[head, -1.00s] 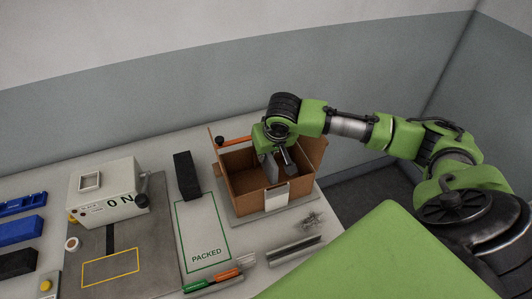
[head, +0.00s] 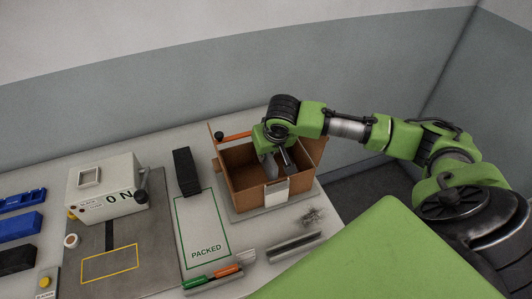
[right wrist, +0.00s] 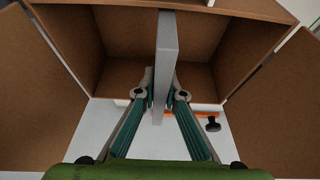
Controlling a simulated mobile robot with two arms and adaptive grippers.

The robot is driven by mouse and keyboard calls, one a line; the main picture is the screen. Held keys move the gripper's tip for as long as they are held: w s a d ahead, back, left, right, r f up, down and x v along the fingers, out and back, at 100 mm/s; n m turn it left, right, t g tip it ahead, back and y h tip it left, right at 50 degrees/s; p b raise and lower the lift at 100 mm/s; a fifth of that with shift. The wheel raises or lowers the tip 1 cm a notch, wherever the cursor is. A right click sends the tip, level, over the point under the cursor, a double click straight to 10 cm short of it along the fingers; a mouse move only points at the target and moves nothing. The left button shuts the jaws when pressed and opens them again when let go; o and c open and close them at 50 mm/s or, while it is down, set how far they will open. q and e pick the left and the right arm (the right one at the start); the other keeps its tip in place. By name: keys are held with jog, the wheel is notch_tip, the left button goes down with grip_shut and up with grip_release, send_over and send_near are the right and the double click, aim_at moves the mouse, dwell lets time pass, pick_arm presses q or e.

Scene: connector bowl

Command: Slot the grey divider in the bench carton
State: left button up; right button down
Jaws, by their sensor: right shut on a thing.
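The grey divider (right wrist: 168,60) is a flat upright slab in my right gripper (right wrist: 162,92). In the right wrist view one finger lies on each side of it, and the gripper is shut on it. In the head view the divider (head: 269,165) is inside the open brown bench carton (head: 245,192), below the right gripper (head: 279,157). The carton (right wrist: 112,40) also shows in the right wrist view, flaps spread outward. The divider's lower edge is hidden, so I cannot tell whether it touches the carton floor. My left gripper is not in view.
An orange-handled tool (head: 234,136) lies behind the carton. A black block (head: 186,172) and a green-outlined PACKED area (head: 195,225) are to its left. Pens (head: 212,278) and a metal rail (head: 295,246) lie in front.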

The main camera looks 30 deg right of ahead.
aim_at(271, 158)
jog(key=shift+f+b, duration=1)
jog(key=shift+f, duration=1.95)
jog(key=c, duration=2)
grip_release()
jog(key=shift+c, duration=0.2)
jog(key=shift+r, duration=0.1)
jog(key=v, duration=1.2)
